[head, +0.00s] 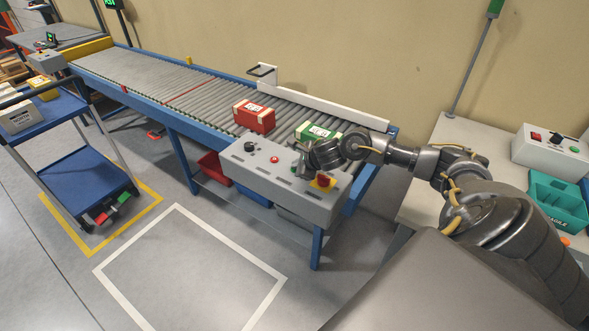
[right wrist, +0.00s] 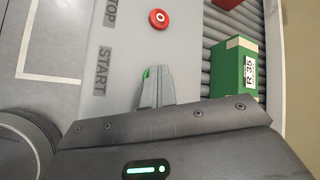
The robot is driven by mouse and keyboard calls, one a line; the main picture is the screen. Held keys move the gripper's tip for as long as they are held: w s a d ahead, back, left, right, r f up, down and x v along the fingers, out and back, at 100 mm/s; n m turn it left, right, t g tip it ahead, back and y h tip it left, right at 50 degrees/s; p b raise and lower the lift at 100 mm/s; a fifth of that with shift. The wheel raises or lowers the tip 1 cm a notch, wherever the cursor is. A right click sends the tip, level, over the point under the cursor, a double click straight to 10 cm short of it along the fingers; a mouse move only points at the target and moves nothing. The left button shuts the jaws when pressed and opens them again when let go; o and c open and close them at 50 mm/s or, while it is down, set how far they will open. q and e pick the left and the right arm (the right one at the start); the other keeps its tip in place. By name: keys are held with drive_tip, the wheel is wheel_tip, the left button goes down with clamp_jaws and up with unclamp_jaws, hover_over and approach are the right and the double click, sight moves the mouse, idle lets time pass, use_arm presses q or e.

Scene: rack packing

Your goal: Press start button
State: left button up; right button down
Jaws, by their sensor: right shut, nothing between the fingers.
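The grey control box (head: 262,183) stands at the near side of the roller conveyor. The green start button (right wrist: 146,72) shows as a small sliver beside the START label (right wrist: 103,70) in the right wrist view, mostly hidden by my fingers. My right gripper (right wrist: 158,72) is shut and empty, its fingertips at the button; I cannot tell whether they touch it. In the head view my right gripper (head: 303,170) is over the right part of the box and hides the button. My left gripper is not in view.
A red stop button (head: 274,160) and a red emergency knob on yellow (head: 322,181) flank the gripper on the box. A red carton (head: 253,117) and a green carton (head: 318,131) lie on the conveyor (head: 160,83) behind. A blue cart (head: 68,173) stands at left.

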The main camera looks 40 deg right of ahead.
drive_tip(key=shift+r, duration=0.1)
drive_tip(key=shift+r+p, duration=0.4)
drive_tip(key=shift+r, duration=0.25)
drive_tip(key=shift+r, duration=0.1)
drive_tip(key=shift+r+p, duration=1.75)
drive_tip(key=shift+r, duration=0.7)
